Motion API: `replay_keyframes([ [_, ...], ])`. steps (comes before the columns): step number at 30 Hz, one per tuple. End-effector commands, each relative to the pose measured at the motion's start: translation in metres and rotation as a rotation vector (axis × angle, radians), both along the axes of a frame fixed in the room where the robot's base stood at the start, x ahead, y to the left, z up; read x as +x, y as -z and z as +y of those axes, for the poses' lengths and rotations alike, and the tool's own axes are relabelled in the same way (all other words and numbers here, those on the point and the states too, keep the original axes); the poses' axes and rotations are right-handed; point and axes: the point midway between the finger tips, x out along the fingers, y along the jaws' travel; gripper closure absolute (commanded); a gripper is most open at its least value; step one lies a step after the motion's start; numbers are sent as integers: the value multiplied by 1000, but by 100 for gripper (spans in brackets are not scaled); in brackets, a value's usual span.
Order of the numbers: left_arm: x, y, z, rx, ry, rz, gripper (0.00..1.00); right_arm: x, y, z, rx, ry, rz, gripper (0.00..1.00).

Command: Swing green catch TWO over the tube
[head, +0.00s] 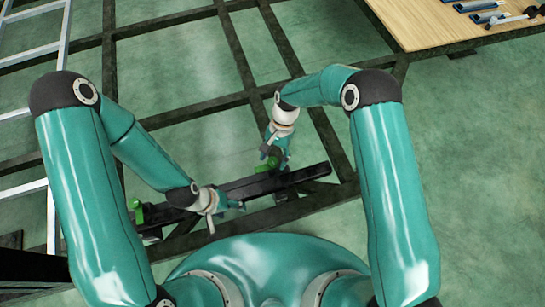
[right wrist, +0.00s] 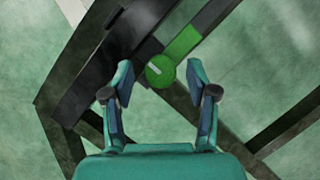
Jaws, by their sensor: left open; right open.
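The dark tube (head: 240,188) lies on the chassis in front of me, running left to right; it also shows in the right wrist view (right wrist: 108,62). A green catch (right wrist: 183,42) with a round green pivot (right wrist: 160,71) is beside the tube, pointing up and away from it. My right gripper (right wrist: 160,80) is open, its fingers on either side of the pivot; in the head view it partly hides this catch (head: 268,162). My left gripper (head: 225,212) is open at the tube's left part. Another green catch (head: 141,213) is at the tube's left end. No number is readable on either.
Dark chassis beams (head: 185,117) cross the green floor. A wooden table (head: 440,25) with tools stands at the upper right. A pale ladder-like frame (head: 58,100) is at the left. The floor at the right is clear.

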Motion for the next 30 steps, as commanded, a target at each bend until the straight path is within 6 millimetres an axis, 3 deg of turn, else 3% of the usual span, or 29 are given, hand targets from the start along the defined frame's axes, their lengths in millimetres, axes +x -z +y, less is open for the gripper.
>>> replay_keyframes([
  [11,0,0,0,0,0,0,34,-2,4,0,0,0,0,43],
  [21,0,0,0,0,0,0,34,-2,4,0,0,1,0,100],
  [30,0,4,0,0,0,0,34,-2,5,1,1,-23,0,100],
])
